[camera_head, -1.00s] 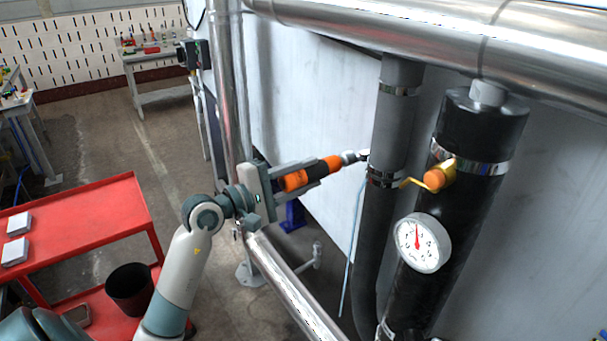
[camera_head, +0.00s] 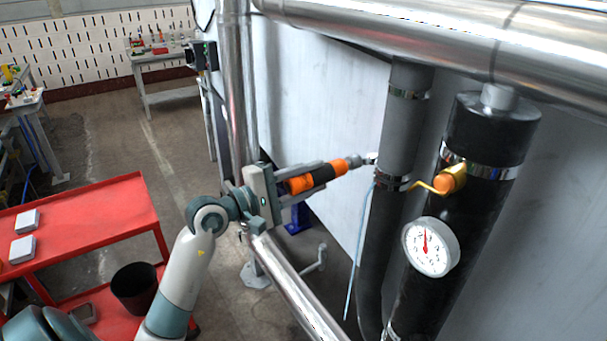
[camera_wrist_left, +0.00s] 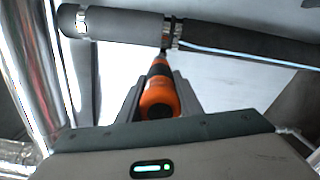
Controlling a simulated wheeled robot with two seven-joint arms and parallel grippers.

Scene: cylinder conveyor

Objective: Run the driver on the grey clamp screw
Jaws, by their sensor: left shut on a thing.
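My left gripper (camera_head: 300,182) is shut on an orange and black driver (camera_head: 318,176), whose tip points right at the grey hose. The driver also shows in the left wrist view (camera_wrist_left: 159,95) between the two fingers. The driver's tip is at or very close to the metal clamp (camera_head: 393,181) on the grey hose (camera_head: 402,135); I cannot tell whether it is seated. The clamp also shows in the left wrist view (camera_wrist_left: 171,33). The clamp's screw is too small or hidden to make out. My right gripper is not in view.
A black cylinder (camera_head: 487,135) with an orange-yellow valve handle (camera_head: 450,180) and a dial gauge (camera_head: 431,247) stands right of the hose. Steel pipes (camera_head: 420,35) run above and below the arm. A red cart (camera_head: 95,222) stands at the left with a dark bin (camera_head: 134,288).

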